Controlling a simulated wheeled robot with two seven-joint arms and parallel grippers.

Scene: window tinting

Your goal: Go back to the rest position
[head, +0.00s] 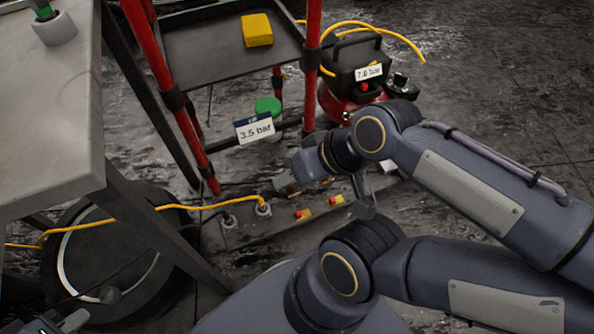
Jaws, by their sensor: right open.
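My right arm comes in from the right as thick blue-grey links with black joints and yellow rings. My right gripper (372,195) is partly hidden behind these links, above the floor near the valve board; its jaws are apart and I see nothing held. At the bottom left corner a grey piece, seemingly part of my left gripper (62,324), just enters the picture. Most of it is cut off, so its jaws cannot be judged.
A pale table (50,140) fills the left. A red-framed cart (225,50) carries a yellow block (257,30); a "3.5 bar" card (254,128) hangs there. A compressor (358,65) stands behind my arm. A yellow hose (175,207) crosses beside a hose reel (75,255). Floor at upper right is clear.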

